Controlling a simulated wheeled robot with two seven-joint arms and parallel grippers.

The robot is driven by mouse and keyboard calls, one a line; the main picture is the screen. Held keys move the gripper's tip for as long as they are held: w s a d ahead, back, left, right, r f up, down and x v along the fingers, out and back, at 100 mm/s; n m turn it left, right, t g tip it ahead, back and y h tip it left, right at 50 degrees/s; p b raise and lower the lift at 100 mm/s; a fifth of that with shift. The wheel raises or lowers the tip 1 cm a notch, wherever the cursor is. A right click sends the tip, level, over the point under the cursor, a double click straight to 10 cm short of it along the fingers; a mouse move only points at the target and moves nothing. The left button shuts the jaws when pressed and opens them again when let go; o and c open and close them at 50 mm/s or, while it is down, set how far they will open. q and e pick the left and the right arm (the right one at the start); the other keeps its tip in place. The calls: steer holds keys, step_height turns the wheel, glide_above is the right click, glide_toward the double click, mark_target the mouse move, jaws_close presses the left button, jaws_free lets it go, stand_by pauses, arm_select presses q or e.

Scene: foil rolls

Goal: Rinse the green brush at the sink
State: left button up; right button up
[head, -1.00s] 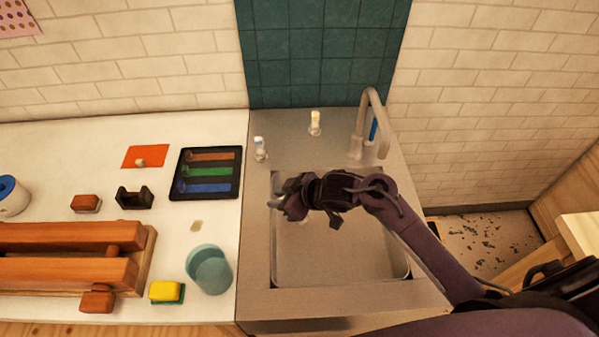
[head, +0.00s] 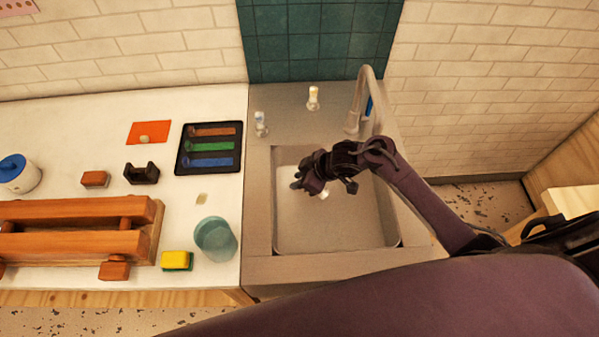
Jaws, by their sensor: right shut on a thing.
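My right gripper (head: 311,181) is over the sink basin (head: 345,232), pointing left and down. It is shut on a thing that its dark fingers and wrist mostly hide. A small pale spot shows just under it, and I cannot tell whether it belongs to the held thing. No green brush is clearly visible in the grip. A black tray (head: 182,160) left of the sink shows brown, green and blue bars, and I cannot tell whether these are brushes or coloured slots. The grey faucet (head: 362,92) stands behind the basin at the right. My left gripper is out of view.
Two small white-topped fittings (head: 313,98) (head: 261,124) stand on the sink's back ledge. On the left counter are a teal cup (head: 215,240), a yellow-green sponge (head: 177,260), a black holder (head: 141,173), an orange card (head: 149,130) and a wooden rack (head: 75,245).

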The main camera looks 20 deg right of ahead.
step_height(320, 180, down, 13)
steer(key=b, duration=1.3)
steer(key=shift+f, duration=0.15)
stand_by(1.3)
step_height(320, 180, up, 12)
steer(key=p, duration=1.2)
steer(key=shift+r+p, duration=0.2)
steer(key=shift+p, duration=0.15)
steer(key=shift+r, duration=2.65)
